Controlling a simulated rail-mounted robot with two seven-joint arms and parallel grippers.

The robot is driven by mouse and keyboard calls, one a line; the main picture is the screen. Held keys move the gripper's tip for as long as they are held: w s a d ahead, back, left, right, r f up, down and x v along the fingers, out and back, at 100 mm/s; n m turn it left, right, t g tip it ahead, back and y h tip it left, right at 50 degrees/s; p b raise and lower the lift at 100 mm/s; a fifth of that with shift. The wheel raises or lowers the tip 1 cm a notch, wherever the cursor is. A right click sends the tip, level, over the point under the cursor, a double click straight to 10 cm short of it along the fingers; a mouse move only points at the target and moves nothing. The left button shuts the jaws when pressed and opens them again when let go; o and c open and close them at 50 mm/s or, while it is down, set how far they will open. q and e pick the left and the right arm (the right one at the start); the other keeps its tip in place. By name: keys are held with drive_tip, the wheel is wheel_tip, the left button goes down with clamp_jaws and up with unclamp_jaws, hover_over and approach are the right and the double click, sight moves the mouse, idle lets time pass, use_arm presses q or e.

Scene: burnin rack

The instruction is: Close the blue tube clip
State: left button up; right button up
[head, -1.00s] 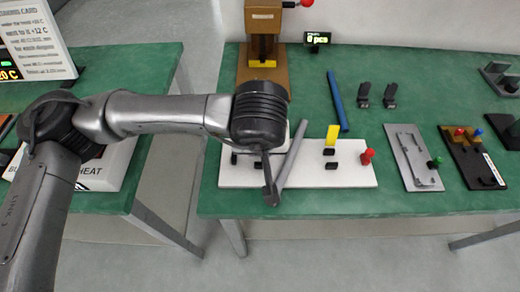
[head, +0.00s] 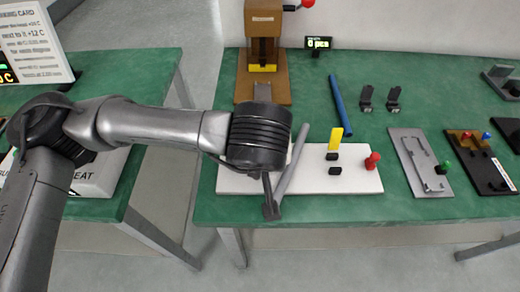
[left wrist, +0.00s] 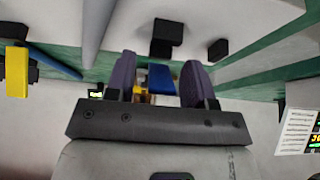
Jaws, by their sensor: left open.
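My left gripper (head: 270,209) hangs over the front edge of the white board (head: 315,182), pointing down. In the left wrist view its two purple fingers (left wrist: 158,66) are open. A blue piece (left wrist: 160,78), likely the blue clip's lever, shows between the fingers, with a gap on each side; I cannot tell whether it touches either. In the head view the clip is hidden behind my gripper. On the board, a yellow upright lever (head: 336,138) stands by black blocks (head: 335,170), and a red knob (head: 373,160) is at the right end.
A grey tube (head: 294,160) leans across the board just right of my gripper. A blue tube (head: 336,104) lies behind the board. A brown press stand (head: 263,85) is at the back. A grey plate (head: 420,165) lies to the right. The table's front edge is close.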

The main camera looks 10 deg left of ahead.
use_arm(q)
drive_tip(key=shift+s+r, duration=0.15)
drive_tip(key=shift+r, duration=0.25)
drive_tip(key=p+v, duration=0.5)
drive_tip(key=v, duration=0.8)
drive_tip(key=shift+p, duration=0.4)
